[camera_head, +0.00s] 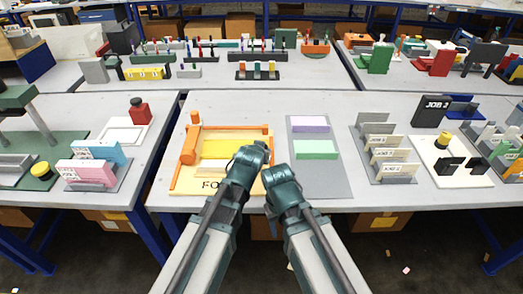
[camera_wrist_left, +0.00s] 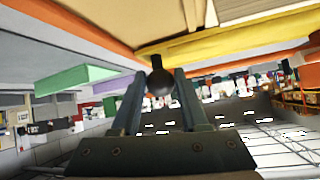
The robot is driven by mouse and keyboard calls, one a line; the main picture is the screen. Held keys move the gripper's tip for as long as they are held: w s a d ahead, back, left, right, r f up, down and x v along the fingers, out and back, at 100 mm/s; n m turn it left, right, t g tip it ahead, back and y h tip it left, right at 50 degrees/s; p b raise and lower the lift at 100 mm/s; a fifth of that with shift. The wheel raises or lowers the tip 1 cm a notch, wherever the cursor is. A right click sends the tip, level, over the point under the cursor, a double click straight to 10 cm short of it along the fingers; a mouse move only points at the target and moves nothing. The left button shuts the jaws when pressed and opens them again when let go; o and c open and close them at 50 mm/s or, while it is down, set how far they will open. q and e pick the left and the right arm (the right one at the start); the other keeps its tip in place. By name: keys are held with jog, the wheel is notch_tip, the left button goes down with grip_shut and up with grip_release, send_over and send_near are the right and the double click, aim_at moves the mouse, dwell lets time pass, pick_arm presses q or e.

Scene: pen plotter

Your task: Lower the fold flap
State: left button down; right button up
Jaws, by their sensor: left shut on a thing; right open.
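The fold station is a pale board (camera_head: 180,183) with an orange frame (camera_head: 188,145) and lettering starting "FO" at its front. Its yellow fold flap (camera_head: 220,148) lies inside the frame, partly hidden behind my left arm. In the left wrist view the flap's yellow edge (camera_wrist_left: 230,41) crosses above the fingers. A dark round knob (camera_wrist_left: 159,80) sits at this edge. My left gripper (camera_head: 257,149) is shut on the knob, at the station's right side. My right gripper (camera_head: 279,169) is close beside it on the right, open; its fingertips are hard to see.
A grey tray (camera_head: 338,182) with a purple block (camera_head: 309,124) and a green block (camera_head: 315,149) lies just right of the grippers. A card rack (camera_head: 385,150) stands farther right.

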pick_arm(q)
jog(key=shift+s+f, duration=0.25)
pick_arm(e)
jog(key=shift+f, duration=0.15)
pick_arm(q)
jog(key=c, duration=0.7)
grip_release()
jog(key=shift+o, duration=1.3)
jog(key=shift+w, duration=0.1)
